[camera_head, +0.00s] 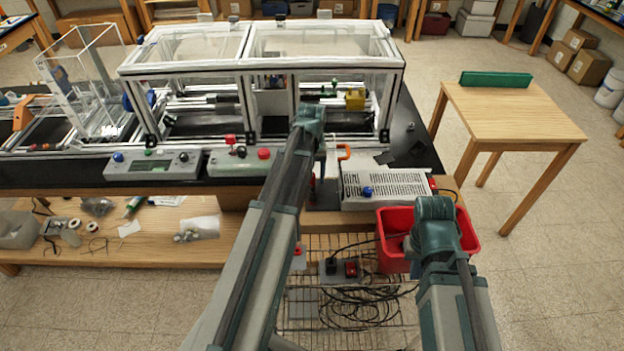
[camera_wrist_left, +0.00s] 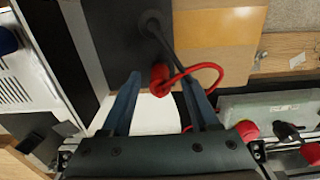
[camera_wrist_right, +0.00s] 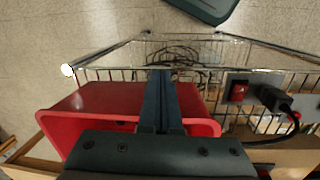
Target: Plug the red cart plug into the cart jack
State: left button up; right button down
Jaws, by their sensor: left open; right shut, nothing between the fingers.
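The red plug (camera_wrist_left: 159,78) shows in the left wrist view, with a red loop and a black cable running to a round black fitting on a dark plate. My left gripper (camera_wrist_left: 161,82) is open, its fingers apart on either side of the plug; I cannot tell whether they touch it. In the head view my arm largely hides this spot. My right gripper (camera_wrist_right: 161,75) is shut and empty above the red bin (camera_wrist_right: 85,108). A grey socket box (camera_head: 340,270) on the wire cart has a red switch and a black plug; which opening is the cart jack is unclear.
A perforated white box (camera_head: 388,186) and a grey control box (camera_head: 243,163) flank my left gripper. The extrusion frame (camera_head: 262,68) stands behind. Loose black cables (camera_head: 350,308) lie in the wire cart. A wooden table (camera_head: 510,115) stands at the right, mostly bare.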

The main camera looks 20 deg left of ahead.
pick_arm(q)
grip_shut()
dwell(0.4)
jog(key=shift+r, duration=0.2)
dwell(1.2)
jog(key=shift+r+p, duration=2.85)
jog(key=shift+p, duration=0.2)
jog(key=shift+s+f, duration=0.1)
